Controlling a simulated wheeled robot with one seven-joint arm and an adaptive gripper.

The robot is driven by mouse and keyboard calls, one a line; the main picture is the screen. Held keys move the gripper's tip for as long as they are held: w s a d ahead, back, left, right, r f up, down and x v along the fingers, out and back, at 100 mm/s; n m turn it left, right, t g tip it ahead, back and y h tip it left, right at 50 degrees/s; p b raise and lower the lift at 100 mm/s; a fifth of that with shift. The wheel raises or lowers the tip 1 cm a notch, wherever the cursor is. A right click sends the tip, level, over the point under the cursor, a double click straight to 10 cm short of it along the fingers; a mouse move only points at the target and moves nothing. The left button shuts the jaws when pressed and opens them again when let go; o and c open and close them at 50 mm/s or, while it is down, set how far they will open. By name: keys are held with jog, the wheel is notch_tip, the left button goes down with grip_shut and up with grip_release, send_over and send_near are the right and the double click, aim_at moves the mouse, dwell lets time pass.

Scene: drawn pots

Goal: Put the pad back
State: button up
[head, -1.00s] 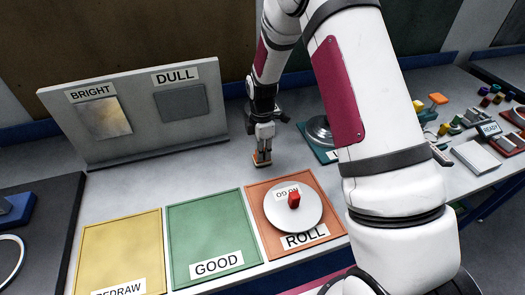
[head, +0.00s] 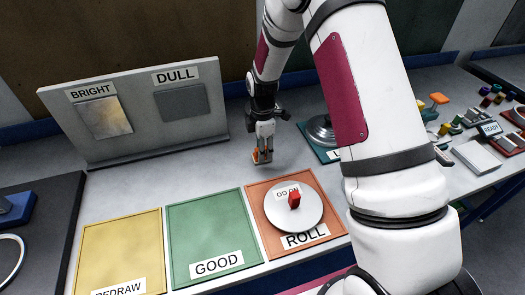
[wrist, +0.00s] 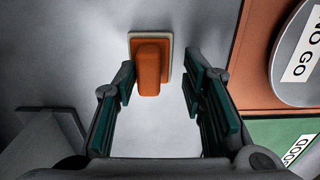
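The pad is an orange block on a pale base (wrist: 150,68), at the top middle of the wrist view. In the head view the pad (head: 262,157) is small at my gripper's tip, partly hidden by the fingers. My gripper (wrist: 161,72) is open, with a dark green-faced finger on each side. The pad's orange handle lies between the fingertip lines, nearer the left finger, with a gap on both sides. In the head view my gripper (head: 263,150) points down over the grey table behind the ROLL tray.
The orange ROLL tray (head: 256,197) holds a NO GO disc (head: 312,211) with a red knob. The green GOOD tray (head: 210,228) and yellow REDRAW tray (head: 121,245) lie left of it. The BRIGHT/DULL board (head: 140,135) stands behind. A round metal lid (head: 320,129) is right of my gripper.

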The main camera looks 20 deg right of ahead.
jog(key=s+r+m+t+b, duration=0.1)
jog(key=s+r+m+b, duration=0.2)
jog(key=r, duration=1.6)
jog(key=s+r+m+t, duration=0.1)
jog(key=s+r+m, duration=0.3)
jog(key=s, duration=0.4)
jog(key=s+r+m+t, duration=0.2)
jog(key=s+r+m, duration=0.2)
jog(key=s+m, duration=0.2)
jog(key=s+r+m+t+p, duration=0.1)
jog(key=s+r+m, duration=0.3)
jog(key=s, duration=0.6)
jog(key=shift+s+r+m+t, duration=0.2)
jog(key=shift+m+t, duration=0.1)
jog(key=shift+m, duration=0.2)
